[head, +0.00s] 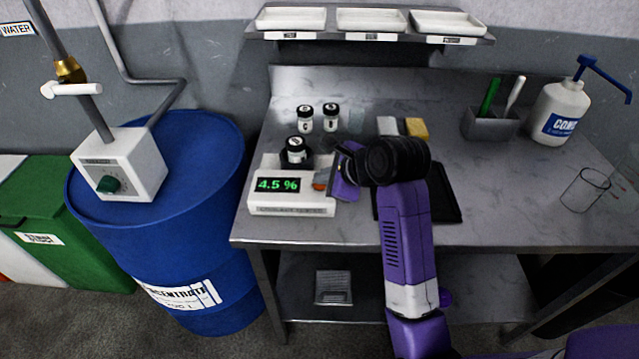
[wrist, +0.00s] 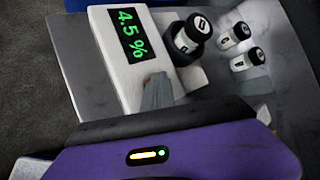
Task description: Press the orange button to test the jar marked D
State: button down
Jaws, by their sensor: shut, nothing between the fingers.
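The white tester (head: 292,206) stands at the bench's front left, its green display reading 4.5 %. The display also shows in the wrist view (wrist: 130,35). A black-capped jar (head: 297,150) sits upright in the tester's dark holder; I cannot read its letter for certain. It also shows in the wrist view (wrist: 188,38). The orange button (head: 320,184) is on the tester's right part, partly hidden by my gripper. My gripper (wrist: 157,90) is shut and empty, its fingertips right at the button; I cannot tell whether they touch it.
Two more black-capped jars (head: 305,118) (head: 331,116) stand behind the tester. A yellow sponge (head: 417,128) and a black mat (head: 444,193) lie to the right. A pump bottle (head: 559,112) and a clear beaker (head: 583,190) stand far right. A blue drum (head: 190,240) is left of the bench.

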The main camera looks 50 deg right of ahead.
aim_at(323, 187)
jog(key=shift+r+p, duration=0.8)
jog(key=shift+p, duration=0.15)
jog(key=shift+r, duration=0.1)
notch_tip(323, 187, up, 5)
jog(key=p, duration=0.5)
dwell(0.8)
